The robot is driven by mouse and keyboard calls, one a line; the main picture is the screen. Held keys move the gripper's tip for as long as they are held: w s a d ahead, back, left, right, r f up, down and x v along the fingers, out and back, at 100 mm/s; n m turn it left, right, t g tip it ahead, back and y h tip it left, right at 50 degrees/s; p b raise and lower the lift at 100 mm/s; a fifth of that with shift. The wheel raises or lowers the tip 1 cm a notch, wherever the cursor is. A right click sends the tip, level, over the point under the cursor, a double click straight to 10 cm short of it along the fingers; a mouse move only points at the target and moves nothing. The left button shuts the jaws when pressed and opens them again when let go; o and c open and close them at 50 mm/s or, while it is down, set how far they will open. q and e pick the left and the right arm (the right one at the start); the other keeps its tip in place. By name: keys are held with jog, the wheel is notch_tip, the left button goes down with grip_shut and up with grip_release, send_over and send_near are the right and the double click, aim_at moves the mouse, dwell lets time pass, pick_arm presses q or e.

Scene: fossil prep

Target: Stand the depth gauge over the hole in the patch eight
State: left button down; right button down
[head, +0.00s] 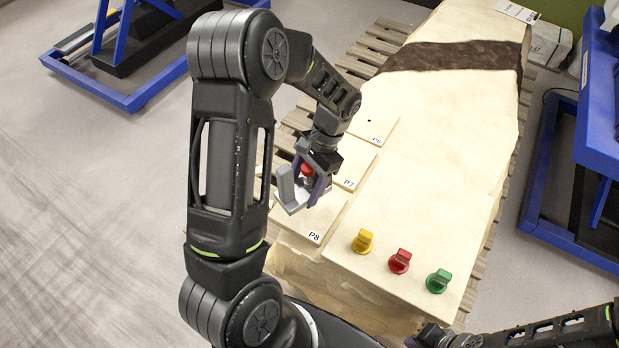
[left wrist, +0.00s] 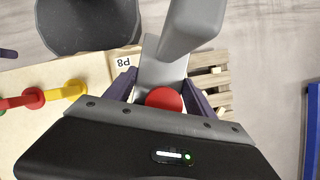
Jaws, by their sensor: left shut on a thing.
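The depth gauge (head: 289,192) is grey with a flat foot, an upright plate and a red knob (head: 307,170). My left gripper (head: 314,177) is shut on it, over patch eight (head: 320,219), labelled P8. In the left wrist view the gauge (left wrist: 163,75) and red knob (left wrist: 164,99) are between the purple fingers, with the P8 label (left wrist: 125,62) beside them. The hole in patch eight is hidden. I cannot tell whether the foot touches the patch. My right gripper (head: 428,337) is partly in view at the bottom edge, its jaws unclear.
Patches P7 (head: 354,166) and P6 (head: 376,127), with a dark hole in P6, lie farther back. Yellow (head: 363,241), red (head: 399,262) and green (head: 438,281) knobbed pieces stand on the pale block (head: 441,186), right of patch eight. A wooden pallet lies beneath.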

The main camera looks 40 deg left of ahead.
aim_at(301, 212)
pick_arm(q)
jog(key=shift+f+b, duration=2.7)
jog(key=shift+f, duration=0.65)
jog(key=shift+f+b, duration=0.4)
jog(key=shift+f, duration=0.2)
jog(key=shift+c, duration=1.2)
grip_release()
jog(key=shift+v, duration=3.95)
jog(key=shift+s, duration=0.1)
